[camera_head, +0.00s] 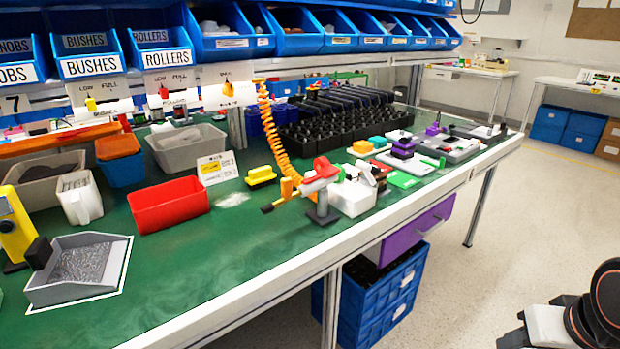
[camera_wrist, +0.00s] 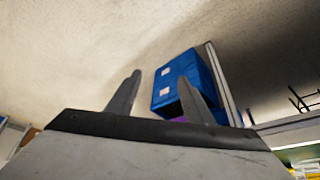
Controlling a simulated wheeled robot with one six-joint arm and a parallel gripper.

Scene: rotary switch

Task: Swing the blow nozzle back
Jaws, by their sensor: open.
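The blow nozzle (camera_head: 321,178), a red and grey piece with an orange coiled hose (camera_head: 275,130), sits on a short grey stand (camera_head: 322,212) at the front edge of the green bench in the head view. A black-tipped end (camera_head: 268,208) points left and toward the front. My gripper (camera_wrist: 160,77) shows in the wrist view with its two grey fingers apart and nothing visible between them. The nozzle does not show in the wrist view. My gripper's fingers do not show in the head view, where only part of my arm appears at lower right, well away from the nozzle.
A white box (camera_head: 352,198) stands close right of the nozzle, and a red bin (camera_head: 168,204) is to its left. The white bench edge (camera_head: 420,198) runs below. Blue crates (camera_head: 375,300) stand under the bench, also in the wrist view (camera_wrist: 172,85). The floor at right is clear.

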